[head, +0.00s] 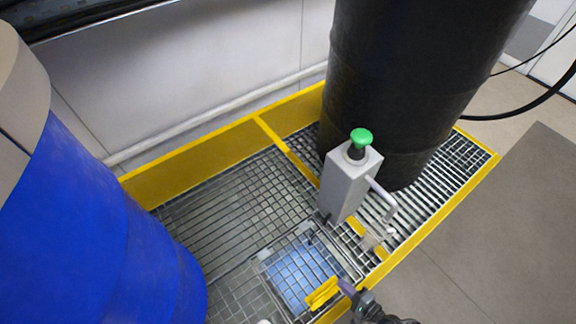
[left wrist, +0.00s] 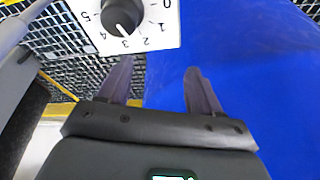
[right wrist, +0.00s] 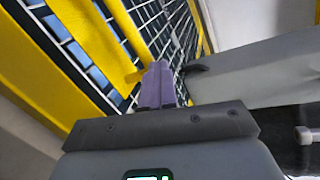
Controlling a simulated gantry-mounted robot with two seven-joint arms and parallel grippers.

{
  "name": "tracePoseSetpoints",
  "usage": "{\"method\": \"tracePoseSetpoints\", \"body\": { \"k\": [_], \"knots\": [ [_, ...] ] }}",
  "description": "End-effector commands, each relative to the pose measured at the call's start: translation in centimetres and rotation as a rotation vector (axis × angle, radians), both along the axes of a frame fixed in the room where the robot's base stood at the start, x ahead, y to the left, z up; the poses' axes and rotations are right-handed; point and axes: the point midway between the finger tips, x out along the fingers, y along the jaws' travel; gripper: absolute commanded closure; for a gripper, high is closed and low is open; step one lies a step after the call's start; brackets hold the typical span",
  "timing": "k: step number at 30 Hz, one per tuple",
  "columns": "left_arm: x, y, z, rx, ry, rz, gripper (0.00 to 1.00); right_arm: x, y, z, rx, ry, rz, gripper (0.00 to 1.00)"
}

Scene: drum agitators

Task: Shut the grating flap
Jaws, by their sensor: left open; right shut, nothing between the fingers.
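The grating flap (head: 296,270) is a square of metal grid in the walkway grating, with light blue showing through it. A yellow handle piece (head: 322,292) stands at its front right corner. I cannot tell whether the flap lies fully flush. My right gripper (head: 346,287) is beside the yellow piece. In the right wrist view, its purple fingers (right wrist: 158,84) are shut and empty, with the tips close to a yellow bar (right wrist: 128,42); contact is unclear. My left gripper (left wrist: 163,85) is open and empty in front of a blue drum (left wrist: 235,80).
A grey post box with a green button (head: 361,138) stands behind the flap, by a black drum (head: 415,80). The blue drum (head: 90,230) is at left. Yellow edging (head: 200,155) borders the grating. A dial (left wrist: 122,15) is near the left fingers. Floor at right is clear.

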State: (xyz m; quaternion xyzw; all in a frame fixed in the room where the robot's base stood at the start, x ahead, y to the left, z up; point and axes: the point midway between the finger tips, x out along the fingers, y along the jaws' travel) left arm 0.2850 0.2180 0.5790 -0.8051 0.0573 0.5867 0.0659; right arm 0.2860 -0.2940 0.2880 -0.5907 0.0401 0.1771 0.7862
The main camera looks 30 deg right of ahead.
Motion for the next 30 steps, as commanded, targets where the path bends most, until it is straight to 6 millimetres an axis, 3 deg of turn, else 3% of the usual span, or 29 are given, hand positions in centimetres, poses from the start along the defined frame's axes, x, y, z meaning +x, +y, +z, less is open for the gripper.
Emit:
{"method": "tracePoseSetpoints", "body": {
  "k": [1, 13, 19, 26, 27, 30],
  "knots": [
    [0.0, 0.0, -0.3, 0.0, 0.0, 0.0, 0.36, -0.7, -0.2, -1.2, -0.013, 0.035, -0.006, 1.0],
    [0.0, -0.3, -0.1, -0.012, 0.001, 0.008, 0.36, -0.6, -0.2, -1.0, -0.012, 0.033, -0.005, 1.0],
    [0.0, -0.3, 1.5, -0.012, 0.001, 0.009, 0.36, -0.6, -0.4, 0.7, -0.014, 0.03, -0.002, 1.0],
    [0.0, -0.3, 4.8, -0.011, 0.001, 0.008, 0.36, -1.0, -0.9, 3.7, -0.016, 0.039, 0.004, 1.0],
    [0.0, -0.3, 4.2, -0.011, -0.003, 0.007, 0.36, -2.3, -1.2, 2.8, -0.016, 0.043, 0.003, 1.0],
    [0.1, -0.2, 4.2, -0.009, -0.004, 0.005, 0.36, -4.4, -1.7, 2.9, -0.017, 0.042, 0.004, 1.0]
  ]
}}
